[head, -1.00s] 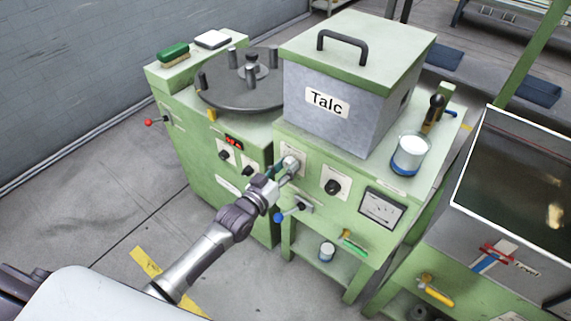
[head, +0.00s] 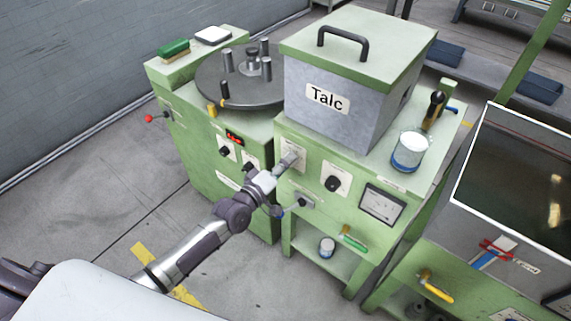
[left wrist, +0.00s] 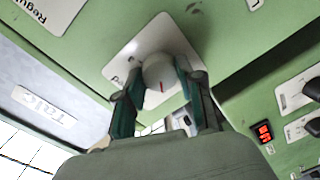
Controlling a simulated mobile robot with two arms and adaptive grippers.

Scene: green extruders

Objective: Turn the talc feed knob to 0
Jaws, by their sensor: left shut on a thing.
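The talc feed knob (left wrist: 158,68) is a round grey knob with a red mark, on a white plate on the green machine front. In the left wrist view my left gripper (left wrist: 159,82) is shut on it, one finger on each side. In the head view the gripper (head: 283,167) reaches the front panel just below the grey Talc box (head: 310,118) and largely hides the knob. The plate's lettering is mostly hidden, so I cannot read a scale or the setting. My right gripper is in neither view.
Right of the knob are a black knob (head: 333,183) and a gauge (head: 382,204). A blue-tipped lever (head: 290,208) sits just below my gripper. A turntable with pegs (head: 240,92) stands behind left. A cup (head: 408,151) stands on the ledge.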

